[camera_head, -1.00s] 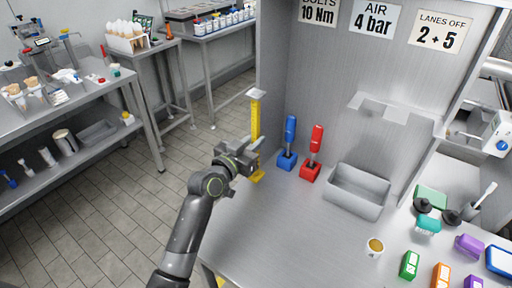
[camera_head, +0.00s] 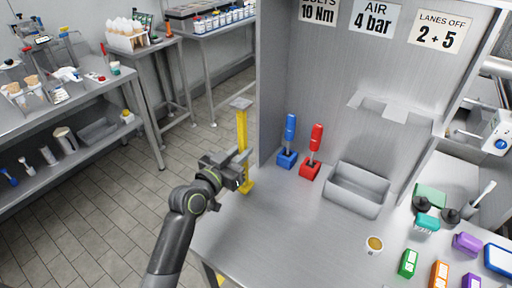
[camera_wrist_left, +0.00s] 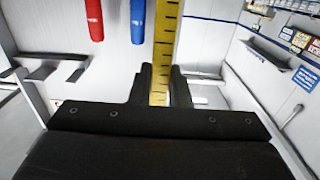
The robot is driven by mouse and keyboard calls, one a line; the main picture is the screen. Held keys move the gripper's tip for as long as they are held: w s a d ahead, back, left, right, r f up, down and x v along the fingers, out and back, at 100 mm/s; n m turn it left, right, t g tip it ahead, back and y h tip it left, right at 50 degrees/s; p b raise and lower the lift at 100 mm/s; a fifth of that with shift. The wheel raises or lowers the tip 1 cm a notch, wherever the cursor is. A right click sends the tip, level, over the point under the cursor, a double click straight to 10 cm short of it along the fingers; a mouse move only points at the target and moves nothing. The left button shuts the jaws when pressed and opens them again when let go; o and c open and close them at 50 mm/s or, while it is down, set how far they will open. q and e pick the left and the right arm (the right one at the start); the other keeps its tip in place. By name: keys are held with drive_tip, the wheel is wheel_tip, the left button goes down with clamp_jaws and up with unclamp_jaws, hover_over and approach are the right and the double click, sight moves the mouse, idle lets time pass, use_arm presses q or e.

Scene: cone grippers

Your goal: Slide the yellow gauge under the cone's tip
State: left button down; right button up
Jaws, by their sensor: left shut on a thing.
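The yellow gauge (camera_head: 242,130) is a tall upright yellow strip with a grey plate on top and a small yellow foot, at the left edge of the steel bench. My left gripper (camera_head: 240,167) is shut on its lower part. In the left wrist view the gauge (camera_wrist_left: 166,50), with black scale marks, stands between the two dark fingers (camera_wrist_left: 160,88). I cannot tell whether its foot touches the bench. Several tan cones (camera_head: 30,84) stand in a clear holder on the far left table; no cone shows near the gauge. My right gripper is not in view.
A blue-handled tool (camera_head: 290,130) and a red-handled tool (camera_head: 315,140) stand in blocks right of the gauge. A grey bin (camera_head: 358,188), a small cup (camera_head: 375,244) and coloured blocks (camera_head: 408,263) lie farther right. A notched shelf (camera_head: 390,105) juts from the back panel. The front left bench is clear.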

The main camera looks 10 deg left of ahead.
sight(241, 152)
use_arm(q)
drive_tip(key=shift+v, duration=2.1)
